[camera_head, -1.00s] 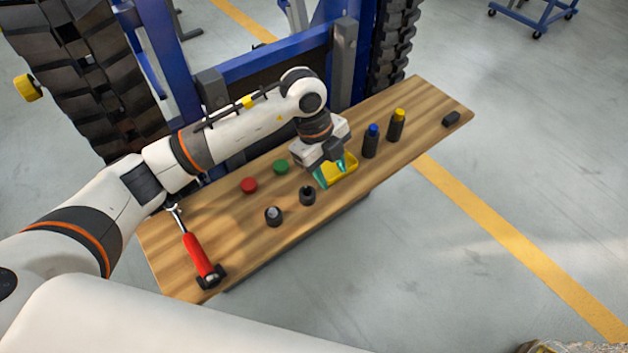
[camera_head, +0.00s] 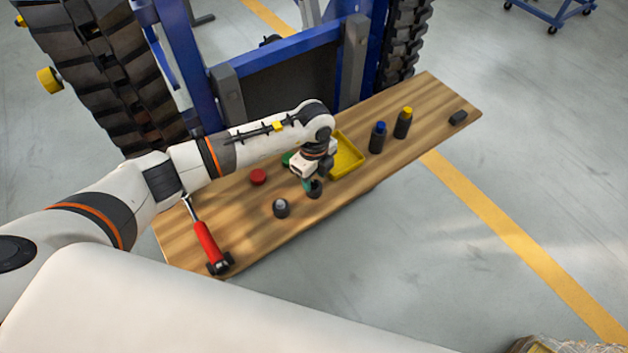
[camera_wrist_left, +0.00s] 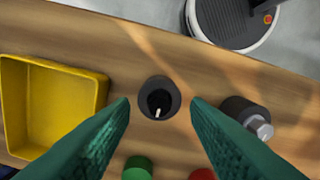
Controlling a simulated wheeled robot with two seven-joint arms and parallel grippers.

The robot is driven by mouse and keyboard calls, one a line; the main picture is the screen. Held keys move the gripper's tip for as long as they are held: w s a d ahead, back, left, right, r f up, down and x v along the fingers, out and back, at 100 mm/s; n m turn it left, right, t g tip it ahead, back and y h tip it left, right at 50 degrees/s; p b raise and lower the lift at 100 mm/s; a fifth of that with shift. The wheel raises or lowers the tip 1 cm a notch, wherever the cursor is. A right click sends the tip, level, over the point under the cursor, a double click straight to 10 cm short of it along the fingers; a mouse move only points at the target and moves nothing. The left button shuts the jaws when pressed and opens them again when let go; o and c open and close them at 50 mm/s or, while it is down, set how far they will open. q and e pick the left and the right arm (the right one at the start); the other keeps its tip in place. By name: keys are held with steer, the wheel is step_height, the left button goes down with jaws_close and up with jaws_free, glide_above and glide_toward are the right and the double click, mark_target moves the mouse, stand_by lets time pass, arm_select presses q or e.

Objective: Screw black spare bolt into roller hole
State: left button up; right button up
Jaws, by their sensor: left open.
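My left gripper (camera_head: 308,186) is open, pointing down over a short black hollow cylinder (camera_head: 315,190) on the wooden bench. In the left wrist view, the cylinder (camera_wrist_left: 147,103) sits between the green fingertips (camera_wrist_left: 160,101), with a gap on both sides; a thin pale pin shows in its dark hole. A second black cylinder with a silver bolt-like top (camera_head: 281,209) stands to its left in the head view, and right in the wrist view (camera_wrist_left: 243,110). I cannot tell which piece is the spare bolt. No roller hole is clearly visible. My right gripper is not in view.
The wooden bench (camera_head: 440,110) also holds a yellow tray (camera_head: 348,157), red cap (camera_head: 258,177), partly hidden green cap (camera_head: 287,158), two black bottles with blue (camera_head: 377,139) and yellow tops (camera_head: 403,124), and a red-handled tool (camera_head: 207,244). A blue tracked carrier (camera_head: 283,50) stands behind.

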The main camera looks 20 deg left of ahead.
arm_select(q)
steer(key=shift+f, duration=0.75)
jaws_close()
steer(key=shift+r, duration=0.15)
